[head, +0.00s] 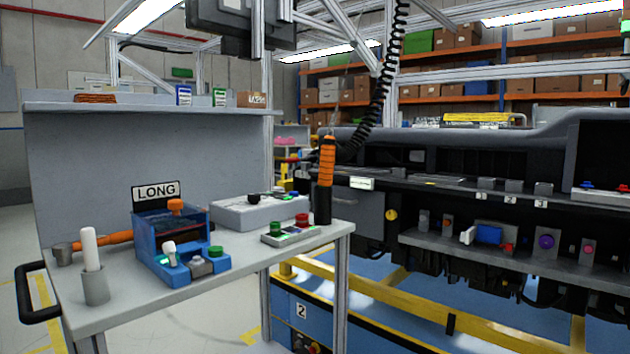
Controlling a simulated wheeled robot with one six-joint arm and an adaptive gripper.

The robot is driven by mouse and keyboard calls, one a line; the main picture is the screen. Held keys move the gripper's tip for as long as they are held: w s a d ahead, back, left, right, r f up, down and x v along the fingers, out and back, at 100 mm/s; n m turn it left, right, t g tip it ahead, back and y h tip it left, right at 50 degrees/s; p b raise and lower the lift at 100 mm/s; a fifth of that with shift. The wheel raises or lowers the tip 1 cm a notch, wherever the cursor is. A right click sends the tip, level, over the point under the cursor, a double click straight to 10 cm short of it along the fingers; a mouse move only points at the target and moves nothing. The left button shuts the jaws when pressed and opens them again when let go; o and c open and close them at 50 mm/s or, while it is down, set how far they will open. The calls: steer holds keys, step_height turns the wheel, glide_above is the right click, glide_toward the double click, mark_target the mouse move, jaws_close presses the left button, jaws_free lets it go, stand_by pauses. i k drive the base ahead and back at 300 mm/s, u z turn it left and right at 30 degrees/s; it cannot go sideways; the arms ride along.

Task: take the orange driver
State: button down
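An orange and black driver (327,160) stands upright at the right back corner of the grey table (200,290). Its upper part is orange. The lower part is black, and I cannot tell whether that is the driver's own body or a holder around it. A black coiled cable (378,95) comes down from above to near its top. A second orange-handled tool (105,238) lies at the table's left end, partly hidden behind a blue box. My gripper is not in view.
On the table are a blue box labelled LONG (170,240), a grey cup with a white stick (95,285), a grey box (260,210) and a small button panel (290,231). The dashboard module (460,180) stands to the right, with a yellow rail (400,300) below it.

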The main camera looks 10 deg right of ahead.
mark_target(328, 156)
steer(key=k, duration=0.65)
steer(key=z, duration=0.6)
steer(key=i, duration=1.15)
steer(key=u, duration=0.35)
